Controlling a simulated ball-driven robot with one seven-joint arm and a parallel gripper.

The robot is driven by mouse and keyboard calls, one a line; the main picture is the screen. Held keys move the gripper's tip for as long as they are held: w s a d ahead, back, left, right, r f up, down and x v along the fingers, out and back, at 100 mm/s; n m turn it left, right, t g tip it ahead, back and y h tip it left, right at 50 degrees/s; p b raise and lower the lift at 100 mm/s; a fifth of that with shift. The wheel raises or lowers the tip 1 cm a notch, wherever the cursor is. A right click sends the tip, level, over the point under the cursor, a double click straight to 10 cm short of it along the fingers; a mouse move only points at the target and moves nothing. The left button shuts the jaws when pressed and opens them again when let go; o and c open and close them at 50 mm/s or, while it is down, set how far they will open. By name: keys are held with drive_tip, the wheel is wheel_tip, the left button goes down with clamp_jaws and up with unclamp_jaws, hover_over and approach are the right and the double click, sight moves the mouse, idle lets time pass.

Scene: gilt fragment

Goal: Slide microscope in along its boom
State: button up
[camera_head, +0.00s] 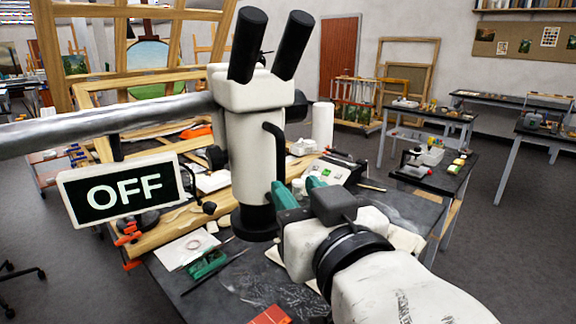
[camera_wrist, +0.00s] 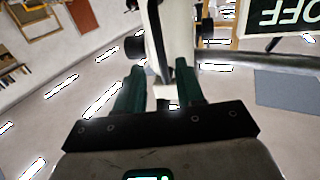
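The white microscope (camera_head: 255,150) has two black eyepieces and a black lower lens end. It hangs upright on a grey metal boom (camera_head: 110,122) from the left, above the dark table. A black curved handle (camera_head: 278,145) is on its right side. My gripper (camera_head: 296,184) has green fingers and is just right of the microscope, by the handle's lower end. In the wrist view my fingers (camera_wrist: 160,68) are apart, with the microscope body (camera_wrist: 170,30) and handle just ahead between them. Contact with the handle cannot be made out.
A sign panel reading OFF (camera_head: 120,190) is below the boom. The dark table (camera_head: 225,290) holds green pliers (camera_head: 207,265), white paper, a reddish block (camera_head: 270,315) and a device (camera_head: 335,170). Wooden frames stand behind. Other benches (camera_head: 440,165) are at the right, with open floor between.

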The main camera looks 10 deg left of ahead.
sight(282, 174)
drive_tip(key=p+x, duration=0.1)
drive_tip(key=x, duration=0.6)
drive_tip(key=shift+w+a, duration=0.2)
drive_tip(key=shift+a, duration=0.05)
clamp_jaws()
idle(0.3)
